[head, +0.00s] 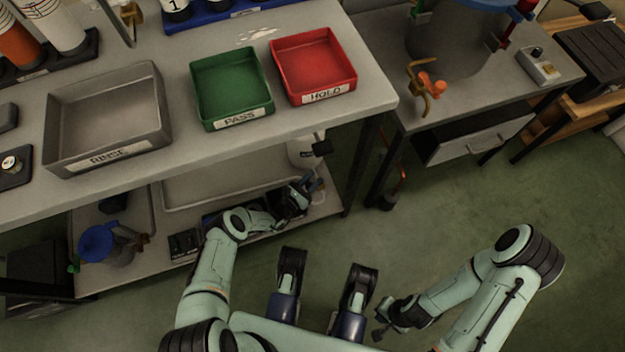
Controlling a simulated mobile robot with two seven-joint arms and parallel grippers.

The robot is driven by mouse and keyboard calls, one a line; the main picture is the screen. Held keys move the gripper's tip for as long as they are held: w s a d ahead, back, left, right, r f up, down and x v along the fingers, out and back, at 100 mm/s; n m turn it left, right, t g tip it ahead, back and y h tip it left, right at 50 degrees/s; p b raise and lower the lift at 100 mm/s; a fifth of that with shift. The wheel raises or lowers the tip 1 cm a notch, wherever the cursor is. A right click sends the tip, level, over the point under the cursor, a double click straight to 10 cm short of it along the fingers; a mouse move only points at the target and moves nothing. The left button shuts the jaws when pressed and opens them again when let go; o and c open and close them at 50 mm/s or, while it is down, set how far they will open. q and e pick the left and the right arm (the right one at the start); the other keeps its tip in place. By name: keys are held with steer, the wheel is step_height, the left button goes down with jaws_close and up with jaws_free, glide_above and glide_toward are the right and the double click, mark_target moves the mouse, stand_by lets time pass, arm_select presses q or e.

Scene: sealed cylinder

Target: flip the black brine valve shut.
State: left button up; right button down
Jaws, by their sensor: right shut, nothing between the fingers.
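A black valve-like piece (321,146) sticks out at the right side of a pale container (302,153) under the front right corner of the bench. It looks like the brine valve, but it is small and its lever position is unclear. The container's label is mostly unreadable. My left gripper (313,186) is over the right end of the lower shelf, a little below the valve in the picture and apart from it. Its fingers are too small and dark to tell open from shut. My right gripper (380,326) is low at the bottom, shut and empty, far from the valve.
The bench top (205,150) above holds a grey RINSE tray (108,160), a green PASS tray (238,119) and a red HOLD tray (322,96). A dark bench leg (358,165) stands right of the valve. Open floor (440,225) lies to the right.

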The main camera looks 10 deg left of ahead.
arm_select(q)
steer(key=shift+w+a+m+g+h, duration=0.1)
steer(key=shift+w+m+g+h, duration=0.1)
steer(key=shift+m+g+h, duration=0.6)
steer(key=shift+w+a+m+g+h, duration=0.15)
steer(key=shift+m+g+h, duration=0.35)
steer(key=shift+h, duration=0.5)
steer(key=o, duration=1)
steer(key=shift+c, duration=0.2)
steer(key=p+v, duration=0.3)
steer(key=v, duration=1)
steer(key=shift+a, duration=0.2)
arm_select(e)
steer(key=w+r+t, duration=0.2)
steer(key=w+r, duration=0.1)
steer(key=w, duration=0.3)
steer(key=shift+w+a+r, duration=0.3)
steer(key=shift+a+r, duration=0.05)
steer(key=shift+a, duration=0.05)
arm_select(q)
steer(key=shift+s+f, duration=0.1)
steer(key=shift+s, duration=0.1)
arm_select(e)
steer(key=shift+s, duration=0.15)
